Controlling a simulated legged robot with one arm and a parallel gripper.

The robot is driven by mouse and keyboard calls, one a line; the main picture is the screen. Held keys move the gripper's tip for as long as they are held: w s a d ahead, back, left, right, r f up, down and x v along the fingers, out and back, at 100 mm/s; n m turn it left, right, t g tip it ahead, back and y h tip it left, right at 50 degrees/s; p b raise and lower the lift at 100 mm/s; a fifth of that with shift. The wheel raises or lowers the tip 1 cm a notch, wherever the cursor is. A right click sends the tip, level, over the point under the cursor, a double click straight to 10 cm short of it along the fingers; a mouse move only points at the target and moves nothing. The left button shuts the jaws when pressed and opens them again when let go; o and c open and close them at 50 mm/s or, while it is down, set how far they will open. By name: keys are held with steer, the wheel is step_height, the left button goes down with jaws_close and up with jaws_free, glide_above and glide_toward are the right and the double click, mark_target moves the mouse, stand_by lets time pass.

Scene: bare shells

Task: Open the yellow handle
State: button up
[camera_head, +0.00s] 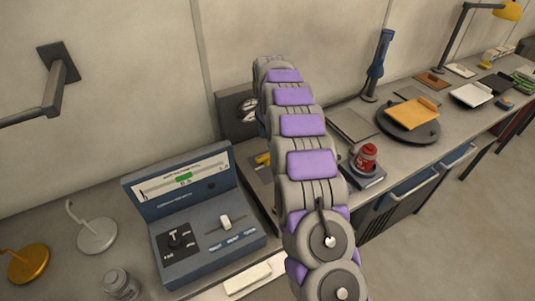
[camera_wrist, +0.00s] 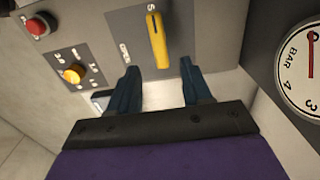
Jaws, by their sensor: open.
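The yellow handle (camera_wrist: 157,41) is a narrow bar on a grey panel in the wrist view, lying roughly upright in the picture. In the head view a small yellow part (camera_head: 262,159) shows just left of my arm, likely the same handle. My gripper (camera_wrist: 155,88) is open, with its two dark blue fingers spread. The handle lies beyond the fingertips, between them in the picture, and nothing is held. In the head view my arm hides the gripper and most of the panel.
A red button (camera_wrist: 38,26) and a yellow knob (camera_wrist: 73,74) are left of the handle. A pressure gauge (camera_wrist: 301,68) is at right. A blue console (camera_head: 205,222) stands left of my arm; a red jar (camera_head: 366,157) stands right of it. A wall bar (camera_head: 55,85) juts out at upper left.

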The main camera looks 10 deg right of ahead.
mark_target(267, 154)
step_height(267, 154, down, 8)
steer(key=shift+a+r+b, duration=0.1)
steer(key=shift+b, duration=0.35)
jaws_close()
